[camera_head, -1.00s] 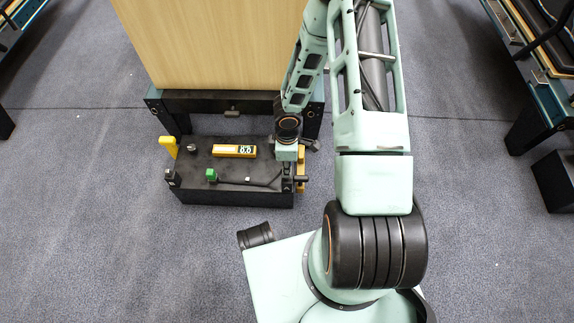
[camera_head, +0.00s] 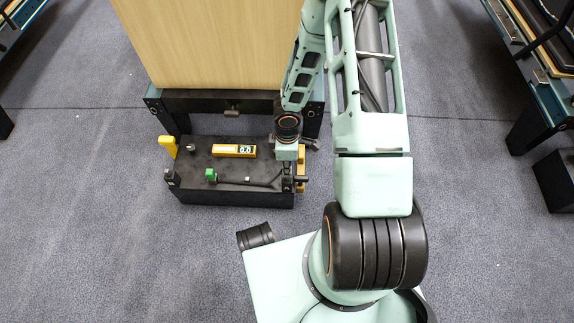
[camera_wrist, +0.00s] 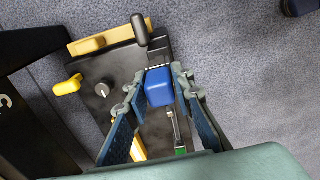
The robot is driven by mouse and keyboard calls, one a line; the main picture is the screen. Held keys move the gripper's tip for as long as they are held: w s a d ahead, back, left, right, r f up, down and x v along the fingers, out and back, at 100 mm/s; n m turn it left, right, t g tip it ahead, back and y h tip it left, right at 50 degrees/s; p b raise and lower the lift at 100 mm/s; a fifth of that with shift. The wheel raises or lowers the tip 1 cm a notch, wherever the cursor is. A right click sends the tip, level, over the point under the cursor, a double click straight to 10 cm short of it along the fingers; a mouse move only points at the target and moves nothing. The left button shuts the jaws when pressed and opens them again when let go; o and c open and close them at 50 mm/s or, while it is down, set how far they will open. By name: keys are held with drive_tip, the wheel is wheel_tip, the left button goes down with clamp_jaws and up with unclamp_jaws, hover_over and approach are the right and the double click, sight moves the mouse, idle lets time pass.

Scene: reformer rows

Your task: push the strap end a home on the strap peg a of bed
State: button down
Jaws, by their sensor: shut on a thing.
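In the wrist view my gripper (camera_wrist: 158,80) has its two fingers on either side of a blue block (camera_wrist: 159,88), shut on it. The block may be the strap end; I cannot tell for certain. It is over the dark deck of the bed's end unit. In the head view my gripper (camera_head: 287,182) is at the right end of the black unit (camera_head: 240,199), and the block is hidden. A thin dark strap or rod (camera_head: 248,186) runs along the deck from a green piece (camera_head: 211,174) towards my gripper. I cannot make out strap peg a or its contact with the block.
A yellow post (camera_head: 168,146) stands at the unit's left edge. The wooden bed top (camera_head: 210,45) rises behind. A black handle (camera_wrist: 140,28) and tan bar (camera_wrist: 100,41) are close by.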

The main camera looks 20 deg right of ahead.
drive_tip(key=shift+f+b, duration=0.5)
drive_tip(key=shift+f, duration=1.6)
drive_tip(key=c, duration=1.6)
unclamp_jaws()
drive_tip(key=shift+r, duration=0.1)
wheel_tip(320, 180, up, 12)
drive_tip(key=shift+f, duration=0.1)
